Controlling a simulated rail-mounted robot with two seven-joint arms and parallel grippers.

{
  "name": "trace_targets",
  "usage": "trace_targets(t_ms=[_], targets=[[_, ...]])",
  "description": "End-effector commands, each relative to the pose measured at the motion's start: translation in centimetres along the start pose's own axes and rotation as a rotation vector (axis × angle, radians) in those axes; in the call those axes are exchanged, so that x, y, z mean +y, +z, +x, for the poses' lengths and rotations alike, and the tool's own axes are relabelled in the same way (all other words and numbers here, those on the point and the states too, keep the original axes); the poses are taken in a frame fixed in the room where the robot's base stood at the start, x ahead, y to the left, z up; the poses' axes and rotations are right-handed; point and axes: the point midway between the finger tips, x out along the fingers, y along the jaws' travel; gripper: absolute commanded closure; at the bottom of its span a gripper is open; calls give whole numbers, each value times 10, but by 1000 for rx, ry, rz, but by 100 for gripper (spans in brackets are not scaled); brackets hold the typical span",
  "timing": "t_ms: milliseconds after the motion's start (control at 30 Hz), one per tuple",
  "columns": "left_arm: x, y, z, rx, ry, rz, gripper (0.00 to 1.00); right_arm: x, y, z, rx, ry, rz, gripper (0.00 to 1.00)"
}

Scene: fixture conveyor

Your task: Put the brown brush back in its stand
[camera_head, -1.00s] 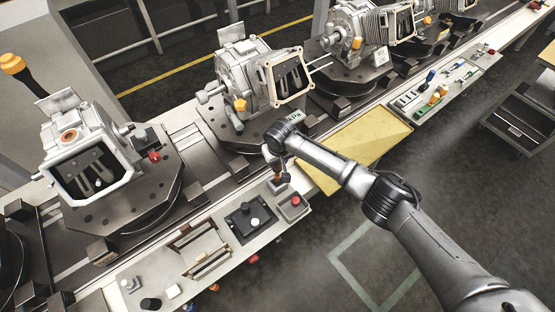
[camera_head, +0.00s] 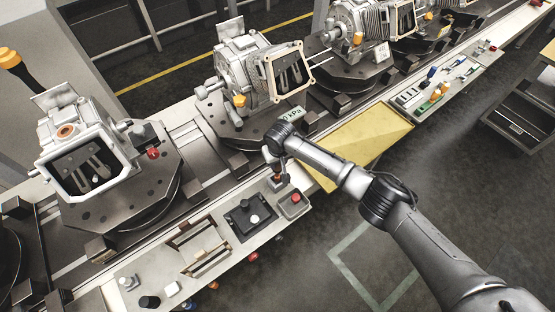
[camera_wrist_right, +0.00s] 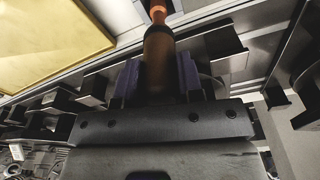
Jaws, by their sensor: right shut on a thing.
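The brown brush (camera_wrist_right: 158,58), a brown handle with an orange upper part, stands between my right gripper's fingers (camera_wrist_right: 158,82) in the right wrist view. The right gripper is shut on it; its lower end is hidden. In the head view my right gripper (camera_head: 278,178) is over the far right end of the white panel, by a small grey block (camera_head: 280,187). I cannot tell whether brush and block touch, or whether the block is the stand. My left gripper is not in view.
The white panel (camera_head: 222,262) carries a black tray (camera_head: 238,222), a red button box (camera_head: 295,199), a tan-brown frame (camera_head: 185,238) and several small knobs. Castings on turntables (camera_head: 150,205) line the conveyor behind. A yellow plate (camera_head: 365,140) lies to the right.

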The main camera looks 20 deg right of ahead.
Motion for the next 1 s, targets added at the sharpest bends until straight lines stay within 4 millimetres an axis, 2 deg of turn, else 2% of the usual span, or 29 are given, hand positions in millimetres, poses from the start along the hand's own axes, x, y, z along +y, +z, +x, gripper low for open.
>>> trace_targets(t_ms=[1000], targets=[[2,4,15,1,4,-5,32,0,4,30,-1,0,0,100]])
